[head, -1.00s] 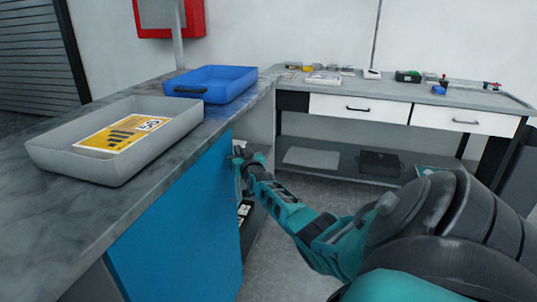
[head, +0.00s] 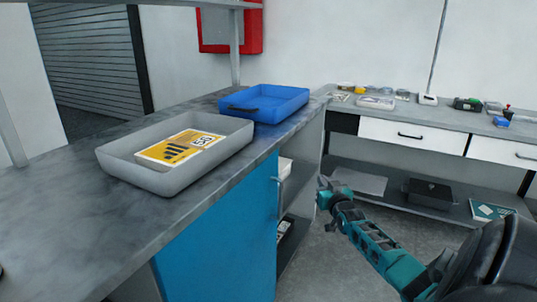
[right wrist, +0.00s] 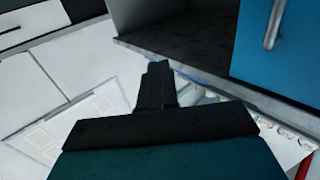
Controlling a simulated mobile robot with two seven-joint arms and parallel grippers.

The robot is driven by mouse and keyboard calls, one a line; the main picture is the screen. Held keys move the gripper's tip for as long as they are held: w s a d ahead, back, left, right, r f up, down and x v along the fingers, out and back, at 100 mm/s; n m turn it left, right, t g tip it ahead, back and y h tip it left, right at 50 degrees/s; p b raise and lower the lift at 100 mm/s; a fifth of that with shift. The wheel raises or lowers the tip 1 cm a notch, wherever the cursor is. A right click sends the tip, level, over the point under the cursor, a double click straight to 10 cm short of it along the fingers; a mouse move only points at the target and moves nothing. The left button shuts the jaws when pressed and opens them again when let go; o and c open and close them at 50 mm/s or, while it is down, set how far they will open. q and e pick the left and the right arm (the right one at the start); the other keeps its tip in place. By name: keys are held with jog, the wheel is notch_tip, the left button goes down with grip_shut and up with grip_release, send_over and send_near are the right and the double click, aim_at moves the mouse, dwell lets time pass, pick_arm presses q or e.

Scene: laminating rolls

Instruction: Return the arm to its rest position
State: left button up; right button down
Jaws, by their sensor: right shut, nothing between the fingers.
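My right gripper (head: 324,191) is shut and empty, held in the air right of the blue cabinet panel (head: 222,240) and apart from it. Its teal arm comes in from the lower right. In the right wrist view, the closed dark fingers (right wrist: 158,82) have nothing between them. A blue panel with a metal handle (right wrist: 273,24) shows at that view's upper right. My left gripper is not in view.
A grey tray (head: 112,166) with a yellow packet (head: 180,147) and a blue tray (head: 300,98) stand on the counter (head: 60,200). Shelves right of the panel hold items. A workbench (head: 440,115) with small objects stands behind; open floor (head: 330,270) lies between.

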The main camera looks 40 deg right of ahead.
jog(key=s+a+f+n+y+p, duration=0.1)
jog(key=a+f+n+y+p, duration=0.15)
jog(key=a, duration=0.65)
jog(key=s+a+f+n+g+y+p, duration=0.1)
jog(key=a+f+n+y, duration=0.2)
jog(key=a, duration=0.5)
jog(key=s+a+f+n+y+p, duration=0.15)
jog(key=a+f, duration=0.25)
jog(key=a, duration=0.5)
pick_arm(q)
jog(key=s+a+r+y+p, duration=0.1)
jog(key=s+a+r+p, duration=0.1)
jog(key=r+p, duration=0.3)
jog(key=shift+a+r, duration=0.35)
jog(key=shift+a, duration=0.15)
pick_arm(e)
jog(key=s+a+r+g+y, duration=0.1)
jog(key=s+a, duration=0.3)
jog(key=a, duration=0.4)
jog(key=s+a+r+n+g+y, duration=0.1)
jog(key=s+a+r+y, duration=0.1)
jog(key=s+a, duration=0.3)
jog(key=s+a+r+n+g+y, duration=0.1)
jog(key=s+a, duration=0.3)
jog(key=a, duration=0.7)
jog(key=shift+s+a+r+y, duration=0.25)
jog(key=shift+a+r+y, duration=0.05)
jog(key=shift+r+y, duration=0.1)
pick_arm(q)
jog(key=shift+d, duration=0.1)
